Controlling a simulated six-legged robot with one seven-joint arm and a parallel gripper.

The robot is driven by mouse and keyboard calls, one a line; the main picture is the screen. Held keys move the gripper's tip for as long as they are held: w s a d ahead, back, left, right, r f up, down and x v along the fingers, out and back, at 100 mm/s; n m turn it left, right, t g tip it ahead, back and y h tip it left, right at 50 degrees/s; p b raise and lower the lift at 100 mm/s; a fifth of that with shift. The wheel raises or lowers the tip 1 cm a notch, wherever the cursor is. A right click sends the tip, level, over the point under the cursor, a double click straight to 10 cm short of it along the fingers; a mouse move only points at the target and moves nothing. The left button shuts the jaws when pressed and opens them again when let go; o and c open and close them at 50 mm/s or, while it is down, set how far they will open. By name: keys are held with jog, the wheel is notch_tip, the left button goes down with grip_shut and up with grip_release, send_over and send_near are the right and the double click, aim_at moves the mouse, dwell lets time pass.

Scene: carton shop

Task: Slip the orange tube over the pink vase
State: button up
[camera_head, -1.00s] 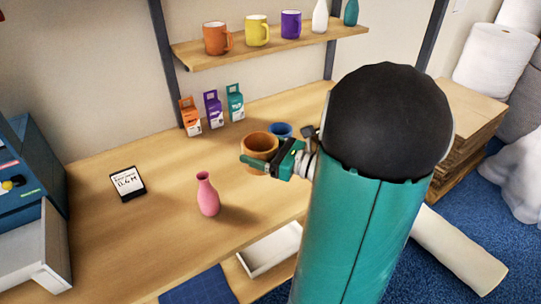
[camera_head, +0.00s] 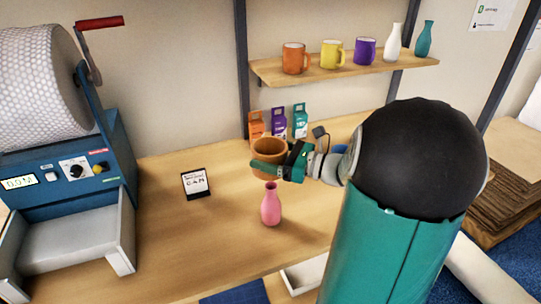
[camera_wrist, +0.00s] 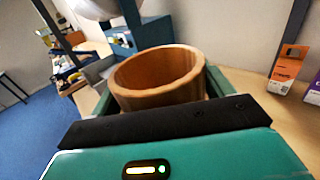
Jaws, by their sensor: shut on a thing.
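The orange tube (camera_head: 268,146) is a short, wide ring with an open top. My gripper (camera_head: 268,168) is shut on it, a finger on either side. In the wrist view the tube (camera_wrist: 160,98) is upright or nearly so, with its round opening facing up. The pink vase (camera_head: 271,208) stands upright on the table, narrow-necked and round-bodied. In the head view the tube appears directly above the vase's mouth, apart from it. How far behind the vase the tube is, I cannot tell. The vase does not show in the wrist view.
A small black-framed card (camera_head: 196,184) stands left of the vase. Several small boxes (camera_head: 278,122) stand behind the tube. A blue machine with a grey tray (camera_head: 75,240) fills the left. A shelf (camera_head: 340,72) with mugs and bottles hangs above. The table between card and vase is clear.

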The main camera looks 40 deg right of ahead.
aim_at(280, 212)
jog(key=shift+s+d+f, duration=0.1)
jog(key=shift+d+f, duration=0.1)
jog(key=shift+f, duration=0.65)
jog(key=shift+d+f, duration=0.15)
jog(key=shift+f, duration=9.1)
jog(key=o, duration=0.9)
